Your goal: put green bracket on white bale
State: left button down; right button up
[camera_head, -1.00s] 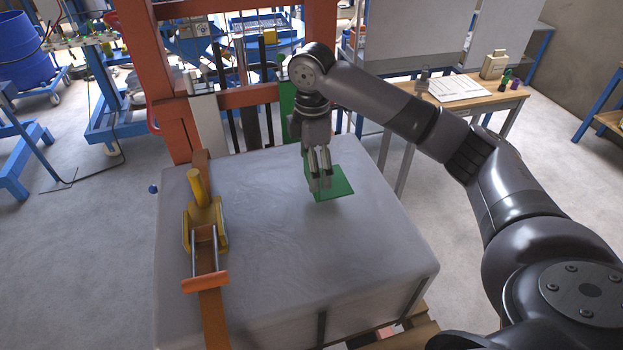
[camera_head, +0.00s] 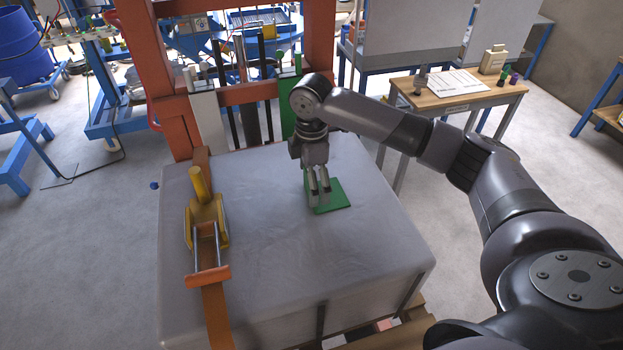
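The green bracket (camera_head: 335,196) is at the far middle of the white bale's top, low over or touching it; I cannot tell whether there is a gap. The white bale (camera_head: 270,250) is a large block that looks pale grey, with an orange strap over its left part. My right gripper (camera_head: 319,200) points down, its fingers on the bracket's left part and partly covering it. The fingers look closed on the bracket's upright part. My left gripper is not in view.
A yellow and orange strap tool (camera_head: 206,225) stands on the bale's left side. An orange frame (camera_head: 155,70) with a green upright (camera_head: 287,110) rises behind the bale. A wooden table (camera_head: 480,93) with papers stands at the back right. The bale's front top is clear.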

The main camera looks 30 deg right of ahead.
jog(key=shift+o, duration=0.7)
notch_tip(320, 180, up, 12)
jog(key=b, duration=0.2)
jog(key=shift+r+b, duration=0.15)
jog(key=shift+b, duration=0.2)
